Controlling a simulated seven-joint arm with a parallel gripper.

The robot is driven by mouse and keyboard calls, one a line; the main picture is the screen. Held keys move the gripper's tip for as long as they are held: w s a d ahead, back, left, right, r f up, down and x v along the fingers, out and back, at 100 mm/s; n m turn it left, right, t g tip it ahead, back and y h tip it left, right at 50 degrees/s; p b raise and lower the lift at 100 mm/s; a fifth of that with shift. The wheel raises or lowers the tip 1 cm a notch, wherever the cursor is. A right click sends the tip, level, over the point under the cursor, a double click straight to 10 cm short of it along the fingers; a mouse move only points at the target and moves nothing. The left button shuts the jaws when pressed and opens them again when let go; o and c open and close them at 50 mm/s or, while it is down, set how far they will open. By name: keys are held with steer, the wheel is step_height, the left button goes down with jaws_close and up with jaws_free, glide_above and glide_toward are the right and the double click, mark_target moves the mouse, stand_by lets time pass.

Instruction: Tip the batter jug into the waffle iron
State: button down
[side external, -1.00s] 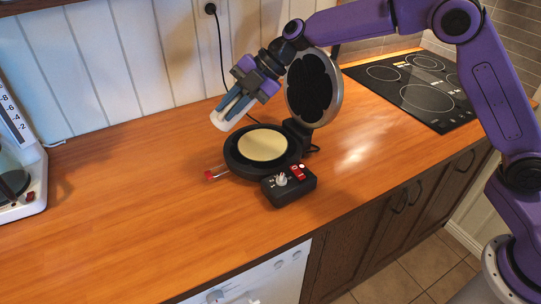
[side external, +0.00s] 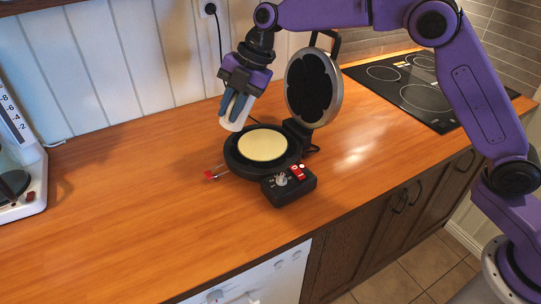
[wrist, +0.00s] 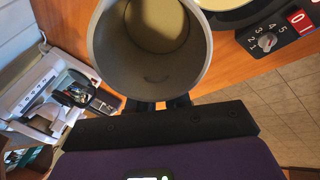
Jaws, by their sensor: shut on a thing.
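The batter jug (side external: 232,122), a white cup, is held by my gripper (side external: 237,104), whose blue fingers are shut on its sides. It hangs just behind and left of the waffle iron (side external: 237,165), leaning slightly in the side view. The iron is open, its dark round lid (side external: 315,87) standing up at the back right. A pale yellow disc of batter (side external: 263,146) lies on its lower plate. The wrist view looks into the jug (wrist: 188,62); tan colour shows deep inside, but how much batter it holds is unclear.
The iron's control box (side external: 289,187) with dial and red switch sits at its front right. A red-tipped handle (side external: 210,175) sticks out left. A black cooktop (side external: 425,88) is at the back right, a white appliance (side external: 20,180) far left. The counter's left middle is clear.

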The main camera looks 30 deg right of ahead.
steer(key=shift+f+h, duration=0.25)
steer(key=shift+h, duration=0.55)
steer(key=shift+s+d+f+g+h, duration=0.1)
steer(key=shift+d+f+g+h, duration=0.35)
steer(key=shift+h, duration=0.55)
steer(key=shift+r, duration=0.1)
steer(key=shift+r, duration=2)
